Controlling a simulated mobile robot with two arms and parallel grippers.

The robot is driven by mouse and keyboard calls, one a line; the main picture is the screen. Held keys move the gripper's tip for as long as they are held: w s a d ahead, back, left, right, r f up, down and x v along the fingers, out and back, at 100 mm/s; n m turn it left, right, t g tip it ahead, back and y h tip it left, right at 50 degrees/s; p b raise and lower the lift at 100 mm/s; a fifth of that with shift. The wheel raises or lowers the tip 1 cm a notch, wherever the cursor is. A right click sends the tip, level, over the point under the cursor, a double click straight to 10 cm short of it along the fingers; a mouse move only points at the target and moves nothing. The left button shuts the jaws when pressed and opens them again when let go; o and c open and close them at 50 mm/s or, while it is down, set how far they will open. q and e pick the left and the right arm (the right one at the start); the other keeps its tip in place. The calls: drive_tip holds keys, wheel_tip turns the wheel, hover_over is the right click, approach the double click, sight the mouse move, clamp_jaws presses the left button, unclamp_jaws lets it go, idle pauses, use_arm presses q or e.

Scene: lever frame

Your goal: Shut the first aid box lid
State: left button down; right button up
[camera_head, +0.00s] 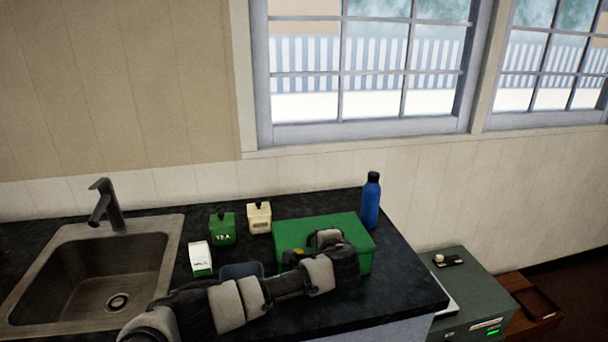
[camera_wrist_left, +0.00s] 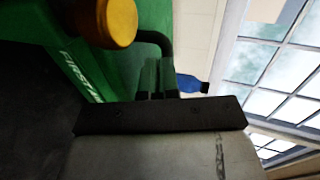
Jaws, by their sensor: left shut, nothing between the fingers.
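The green first aid box (camera_head: 290,230) stands on the dark worktop, near its right end. Its green lid looks flat and lies over the box; my arm hides much of the front, so I cannot tell whether it is fully shut. In the left wrist view the box's green face with white lettering (camera_wrist_left: 80,72), a yellow knob (camera_wrist_left: 116,22) and a dark curved handle (camera_wrist_left: 158,40) are close. My left gripper (camera_wrist_left: 159,78) is shut and empty, close to the box; contact is unclear. In the head view my left arm reaches across the box's front. My right gripper is not in view.
A blue bottle (camera_head: 371,202) stands right behind the box. A green tea canister (camera_head: 222,230), a cream canister (camera_head: 259,218), a white carton (camera_head: 200,258) and a dark blue container (camera_head: 240,270) stand to its left. The sink (camera_head: 90,270) is farther left. The worktop's right end is clear.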

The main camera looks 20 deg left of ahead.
use_arm(q)
drive_tip(key=shift+s+d+f+b, duration=0.15)
drive_tip(key=shift+f+b, duration=0.15)
drive_tip(key=shift+f, duration=0.8)
drive_tip(key=shift+f, duration=0.15)
